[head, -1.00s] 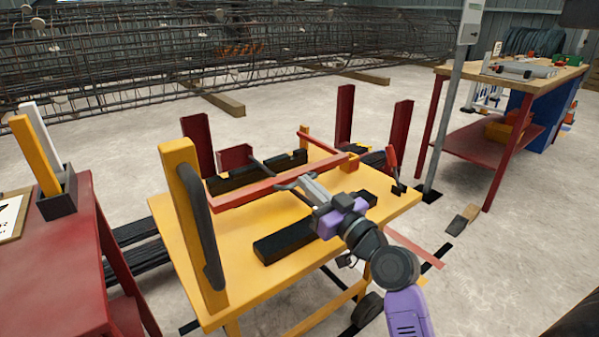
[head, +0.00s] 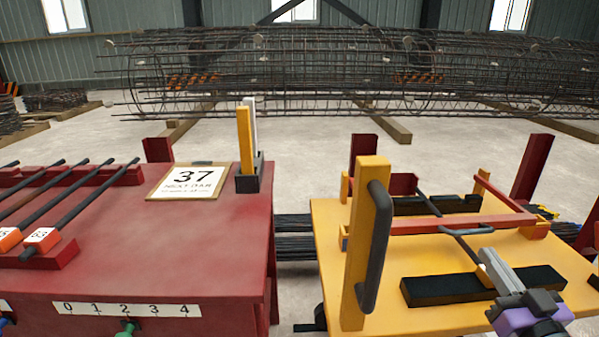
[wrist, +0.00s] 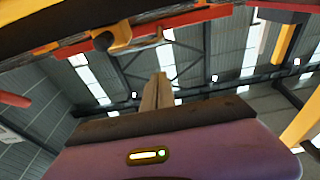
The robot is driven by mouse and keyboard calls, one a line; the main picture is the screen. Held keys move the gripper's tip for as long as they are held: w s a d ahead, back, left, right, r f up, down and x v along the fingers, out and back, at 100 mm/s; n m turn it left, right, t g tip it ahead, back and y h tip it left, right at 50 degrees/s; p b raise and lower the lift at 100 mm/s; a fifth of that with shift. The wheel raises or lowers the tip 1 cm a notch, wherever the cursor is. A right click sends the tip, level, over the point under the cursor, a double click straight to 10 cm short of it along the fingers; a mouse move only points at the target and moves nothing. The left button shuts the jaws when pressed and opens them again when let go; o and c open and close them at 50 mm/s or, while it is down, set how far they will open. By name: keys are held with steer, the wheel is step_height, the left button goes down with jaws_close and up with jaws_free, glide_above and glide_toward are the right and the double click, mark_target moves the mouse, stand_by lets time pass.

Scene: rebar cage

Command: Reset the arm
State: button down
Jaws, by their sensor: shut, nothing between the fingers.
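My gripper (head: 487,262) is at the lower right of the head view, over the yellow workbench (head: 440,318). It points towards a dark forked handle (head: 462,233) at the red bar (head: 450,224). I cannot tell from the head view whether it touches that handle. In the wrist view the fingers of my gripper (wrist: 158,82) are together and empty. A red beam with a yellow bracket (wrist: 125,38) crosses the top of the wrist view.
A yellow post with a dark handle (head: 366,240) stands at the bench's left. A black block (head: 440,290) lies near the gripper. A rebar cage (head: 300,70) lies behind.

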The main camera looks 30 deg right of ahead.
steer(key=s+a+f+n+g+y, duration=0.1)
steer(key=s+a+f+n+y, duration=0.15)
steer(key=s+a+f, duration=0.6)
steer(key=s+a+f+n+g+y, duration=0.1)
steer(key=s+a+y, duration=0.25)
steer(key=a, duration=0.95)
steer(key=s+a+f+n+g+y, duration=0.1)
steer(key=s+a+f+n+y, duration=0.15)
steer(key=s+a+f, duration=0.6)
step_height(320, 180, up, 34)
steer(key=w+a+p, duration=0.2)
steer(key=p, duration=2.9)
steer(key=shift+w+r+m, duration=0.2)
steer(key=shift+r+m, duration=0.05)
steer(key=shift+m, duration=0.15)
